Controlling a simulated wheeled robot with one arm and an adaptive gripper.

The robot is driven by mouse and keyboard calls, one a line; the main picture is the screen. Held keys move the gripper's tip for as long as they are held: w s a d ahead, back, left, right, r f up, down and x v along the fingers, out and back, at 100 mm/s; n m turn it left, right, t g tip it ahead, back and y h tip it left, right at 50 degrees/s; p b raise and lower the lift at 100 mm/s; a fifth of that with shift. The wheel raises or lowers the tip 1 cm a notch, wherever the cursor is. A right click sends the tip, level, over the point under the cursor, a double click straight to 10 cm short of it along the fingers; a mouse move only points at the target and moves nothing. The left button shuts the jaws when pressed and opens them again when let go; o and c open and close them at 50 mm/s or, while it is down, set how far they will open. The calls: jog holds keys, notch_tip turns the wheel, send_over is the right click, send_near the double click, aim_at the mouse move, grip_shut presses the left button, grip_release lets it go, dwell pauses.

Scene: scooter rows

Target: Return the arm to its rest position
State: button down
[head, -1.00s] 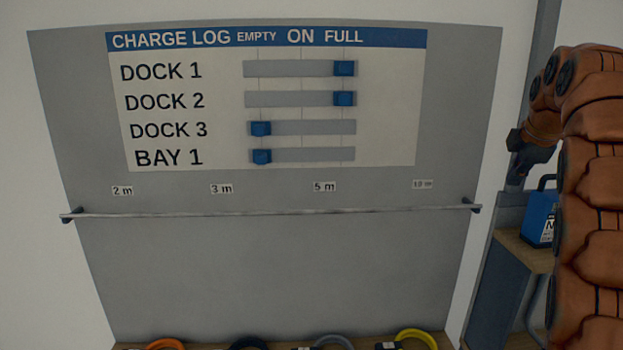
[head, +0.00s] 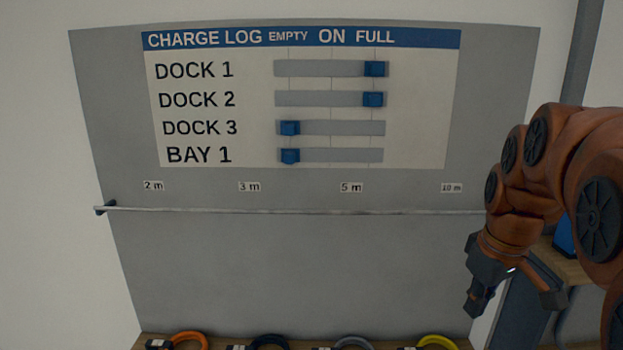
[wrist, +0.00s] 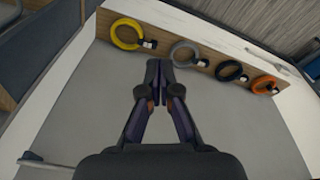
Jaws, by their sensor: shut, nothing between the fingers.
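My arm, with orange covers, is bent at the right of the head view. My gripper (wrist: 159,72) points away from the camera in the wrist view, its two dark fingers together with nothing between them. In the head view my gripper hangs low at the right, in front of the right edge of the grey board (head: 300,265). Its fingertips are hard to make out there. It is apart from the cable rings below.
The charge log panel (head: 420,120) has sliders: DOCK 1 and DOCK 2 at FULL, DOCK 3 and BAY 1 at EMPTY. A rail (head: 280,210) crosses the board. Orange (head: 190,339), black, grey and yellow (head: 437,341) rings lie on a wooden shelf below. A blue object (head: 564,238) is partly hidden behind my arm.

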jog(key=s+a+f+m+g, duration=0.1)
jog(key=s+a+f, duration=0.2)
jog(key=s, duration=0.4)
jog(key=s+a+f+m+g, duration=0.1)
jog(key=s+a+f+m, duration=0.1)
jog(key=s+f, duration=0.4)
jog(key=s+a+f+m+g, duration=0.1)
jog(key=s+a+f, duration=0.3)
jog(key=s, duration=0.5)
jog(key=shift+s+f+g, duration=0.3)
jog(key=shift+s+f, duration=0.1)
jog(key=shift+f, duration=0.05)
jog(key=shift+d+m, duration=0.15)
jog(key=shift+m, duration=0.15)
